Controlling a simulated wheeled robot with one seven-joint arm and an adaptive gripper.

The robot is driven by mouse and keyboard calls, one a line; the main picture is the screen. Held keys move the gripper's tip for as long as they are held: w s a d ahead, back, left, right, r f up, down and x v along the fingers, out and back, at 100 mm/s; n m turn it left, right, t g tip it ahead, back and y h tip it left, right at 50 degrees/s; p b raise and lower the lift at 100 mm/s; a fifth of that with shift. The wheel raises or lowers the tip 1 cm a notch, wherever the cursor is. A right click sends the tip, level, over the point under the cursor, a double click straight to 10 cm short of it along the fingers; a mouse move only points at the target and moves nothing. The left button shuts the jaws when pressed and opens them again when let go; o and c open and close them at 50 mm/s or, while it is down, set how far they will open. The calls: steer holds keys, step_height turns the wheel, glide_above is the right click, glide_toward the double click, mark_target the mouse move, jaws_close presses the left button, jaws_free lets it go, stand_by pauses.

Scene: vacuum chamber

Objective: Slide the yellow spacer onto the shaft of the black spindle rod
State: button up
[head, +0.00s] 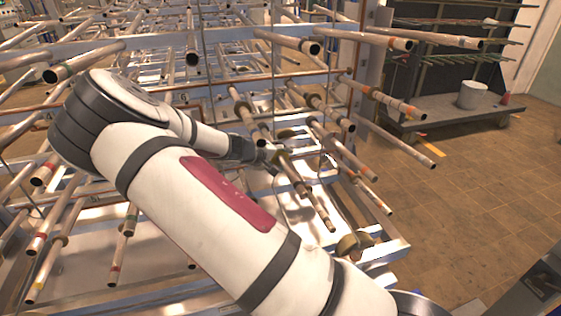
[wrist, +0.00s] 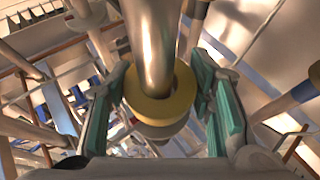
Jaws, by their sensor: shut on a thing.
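The yellow spacer (wrist: 180,106) is a thick ring in the middle of the wrist view. A shiny grey-brown rod (wrist: 153,40) comes down from the top of that view and enters the spacer's hole, so the ring appears to be around it. The rod looks metallic rather than black. My gripper (wrist: 162,108) has its green pads on either side of the spacer, shut on it. In the head view my gripper (head: 270,157) is among the rods at the centre. The spacer cannot be made out clearly there.
A metal rack (head: 225,42) with several protruding rods crowds around my arm. Several rod ends stick out close to my gripper on its right. The brown floor (head: 480,190) at right is mostly clear.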

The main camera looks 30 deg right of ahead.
steer(key=shift+w+d+f+b, duration=0.15)
steer(key=shift+w+b, duration=0.2)
steer(key=shift+w, duration=0.3)
steer(key=o, duration=1.3)
steer(key=v, duration=1.2)
steer(key=shift+s, duration=0.1)
